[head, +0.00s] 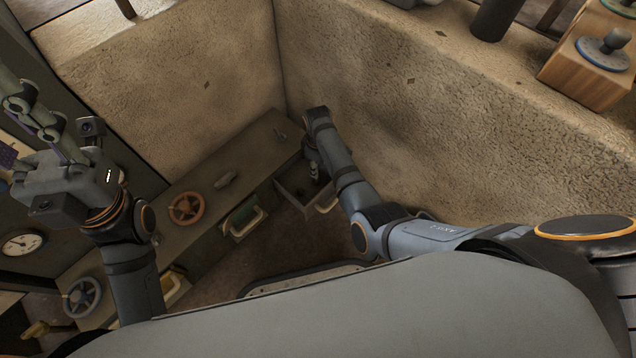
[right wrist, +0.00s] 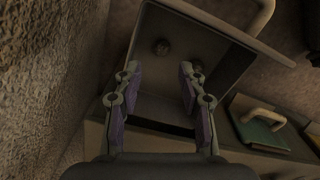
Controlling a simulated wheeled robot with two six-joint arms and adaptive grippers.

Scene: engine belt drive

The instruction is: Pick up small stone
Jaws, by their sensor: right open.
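A small brown stone (right wrist: 161,46) lies in an open drawer (right wrist: 225,28) in the right wrist view. A second small, dark lump (right wrist: 197,66) shows near the right fingertip, partly hidden by it. My right gripper (right wrist: 159,73) is open and points into the drawer, its fingertips on either side of and short of the stone. In the head view my right gripper (head: 314,171) is over the open drawer (head: 291,190), and the stone cannot be made out. My left gripper (head: 38,125) is raised at the left with its fingers spread and empty.
A rough stone wall (right wrist: 45,70) stands close to my right gripper's left side. A green drawer with a pale handle (right wrist: 262,117) is beside the open one. An orange valve wheel (head: 187,208) and a small grey object (head: 225,180) are on the bench top.

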